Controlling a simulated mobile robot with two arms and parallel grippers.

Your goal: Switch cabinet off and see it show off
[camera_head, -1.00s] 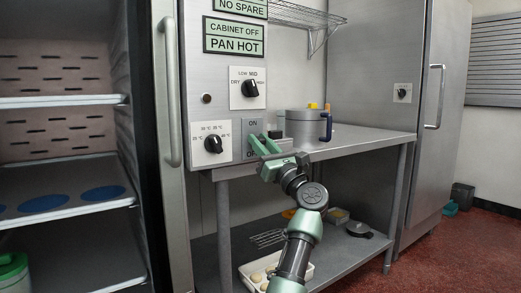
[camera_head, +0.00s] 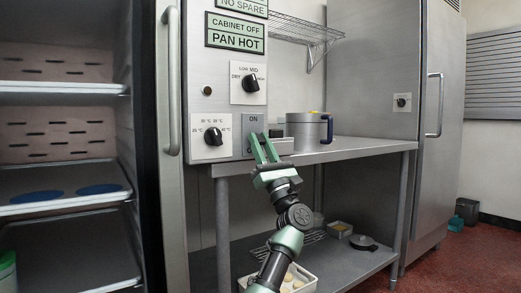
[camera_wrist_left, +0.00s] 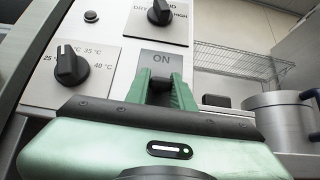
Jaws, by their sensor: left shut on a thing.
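The cabinet (camera_head: 172,200) stands open at the left, with a steel control panel (camera_head: 222,70) beside it. The panel has a grey switch plate (camera_head: 252,119) marked ON at the top; the lower label is mostly hidden by my fingers. My left gripper (camera_head: 263,143) is at this plate. In the left wrist view its green fingers (camera_wrist_left: 160,92) are shut on the dark switch lever (camera_wrist_left: 160,84), below the ON label. I cannot tell clearly which position the lever is in. A small round lamp (camera_head: 208,90) on the panel looks dark brown and unlit. My right gripper is not in view.
Two black knobs sit close by: the temperature dial (camera_head: 212,136) and the LOW/MID/HIGH dial (camera_head: 251,84). A steel pot (camera_head: 304,131) stands on the steel table (camera_head: 370,146) just right of the gripper. A white tray (camera_head: 309,282) is on the shelf below.

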